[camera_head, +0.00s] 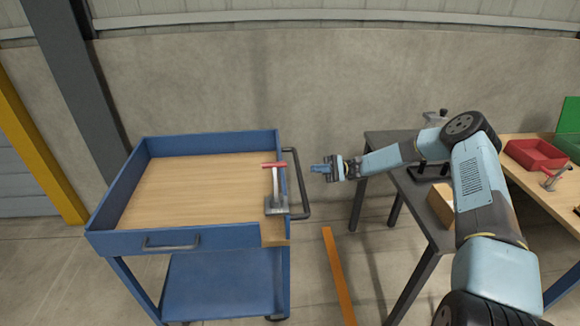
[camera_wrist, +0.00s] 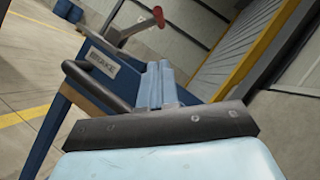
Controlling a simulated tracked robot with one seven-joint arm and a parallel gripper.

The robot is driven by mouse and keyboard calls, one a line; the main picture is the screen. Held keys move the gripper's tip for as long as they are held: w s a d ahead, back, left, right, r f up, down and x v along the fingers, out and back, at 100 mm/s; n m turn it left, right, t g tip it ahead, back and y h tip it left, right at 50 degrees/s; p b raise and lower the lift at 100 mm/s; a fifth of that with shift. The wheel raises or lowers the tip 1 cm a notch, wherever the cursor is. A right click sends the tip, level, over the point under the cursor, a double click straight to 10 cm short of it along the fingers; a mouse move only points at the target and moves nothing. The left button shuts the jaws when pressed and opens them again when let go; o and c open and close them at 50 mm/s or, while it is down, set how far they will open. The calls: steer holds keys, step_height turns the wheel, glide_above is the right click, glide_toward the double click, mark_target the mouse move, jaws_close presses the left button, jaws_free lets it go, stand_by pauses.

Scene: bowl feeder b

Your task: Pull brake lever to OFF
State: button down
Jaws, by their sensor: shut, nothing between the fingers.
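The brake lever (camera_head: 275,184) stands at the right edge of a blue cart (camera_head: 190,239). It has a grey shaft, a red cross handle (camera_head: 274,164) and a grey base plate (camera_head: 277,206). In the wrist view the red-tipped handle (camera_wrist: 158,16) shows at the top, above a plate (camera_wrist: 102,62) that reads "BRAKE". My gripper (camera_head: 314,168) is right of the lever, beyond the cart's dark push handle (camera_head: 304,190), and apart from the lever. Its blue fingers (camera_wrist: 158,84) are shut and empty, pointing toward the cart.
A dark table (camera_head: 400,178) with a cardboard box (camera_head: 441,204) stands right of the cart, under my arm. A wooden bench at far right holds a red bin (camera_head: 536,154) and a green bin (camera_head: 571,125). The cart's wooden top is bare. A concrete wall (camera_head: 230,85) is behind.

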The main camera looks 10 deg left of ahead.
steer(key=shift+w+f, duration=0.1)
steer(key=shift+f, duration=0.05)
steer(key=s+d+r+x, duration=0.1)
steer(key=d+x, duration=0.1)
steer(key=x, duration=1.1)
steer(key=shift+r, duration=0.4)
